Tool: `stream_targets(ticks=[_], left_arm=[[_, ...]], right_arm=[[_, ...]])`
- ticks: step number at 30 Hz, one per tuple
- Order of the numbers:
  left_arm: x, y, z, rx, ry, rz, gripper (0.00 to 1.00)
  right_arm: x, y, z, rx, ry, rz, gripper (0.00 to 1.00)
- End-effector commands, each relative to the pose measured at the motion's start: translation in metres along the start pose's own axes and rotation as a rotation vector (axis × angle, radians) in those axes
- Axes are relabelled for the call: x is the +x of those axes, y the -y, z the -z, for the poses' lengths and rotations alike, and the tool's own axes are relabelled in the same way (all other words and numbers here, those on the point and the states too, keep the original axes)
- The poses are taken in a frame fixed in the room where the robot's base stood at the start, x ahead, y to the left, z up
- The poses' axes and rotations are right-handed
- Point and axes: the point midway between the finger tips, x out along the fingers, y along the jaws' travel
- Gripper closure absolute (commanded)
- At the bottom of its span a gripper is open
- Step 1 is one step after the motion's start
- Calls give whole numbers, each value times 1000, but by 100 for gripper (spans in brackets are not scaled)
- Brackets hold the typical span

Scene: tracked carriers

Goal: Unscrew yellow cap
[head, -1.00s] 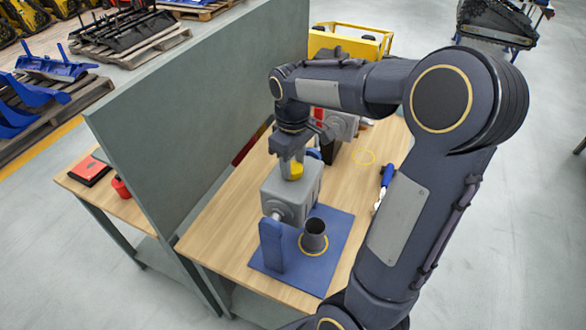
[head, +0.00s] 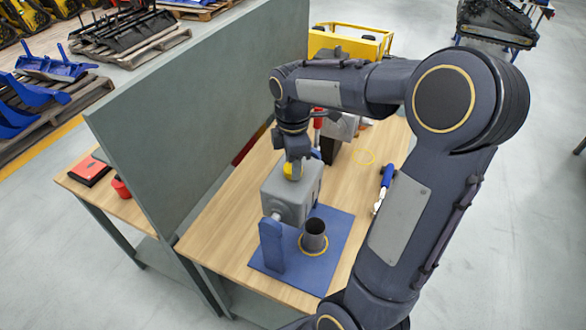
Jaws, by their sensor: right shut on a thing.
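The yellow cap (head: 291,174) sits on top of a grey box-shaped housing (head: 285,201) on the wooden bench. My right gripper (head: 293,165) points down from above and is shut on the yellow cap, hiding part of it. The housing is held beside a blue upright bracket (head: 271,246) on a blue base plate (head: 328,229). My left gripper is not in view.
A dark open cup (head: 314,237) stands on the blue plate in a yellow ring. A blue-handled tool (head: 387,177) lies at the bench's right. A tall grey-green partition (head: 195,130) borders the bench's left. A yellow crate (head: 350,42) stands at the back.

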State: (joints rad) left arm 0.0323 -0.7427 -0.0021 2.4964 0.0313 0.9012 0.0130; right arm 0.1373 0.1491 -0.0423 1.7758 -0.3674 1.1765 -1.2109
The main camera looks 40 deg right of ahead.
Motion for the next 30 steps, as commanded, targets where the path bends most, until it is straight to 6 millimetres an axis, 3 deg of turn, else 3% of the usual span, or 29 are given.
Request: stream_targets(ticks=[13,23,24,28,30], left_arm=[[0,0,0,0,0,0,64],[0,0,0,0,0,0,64],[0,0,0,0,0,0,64],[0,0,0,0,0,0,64],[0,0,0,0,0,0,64]], right_arm=[[1,1,0,-718,-1,4,85],[1,1,0,-817,-1,4,85],[1,1,0,-817,-1,4,57],[1,1,0,-815,-1,3,40],[1,0,0,-815,-1,3,38]])
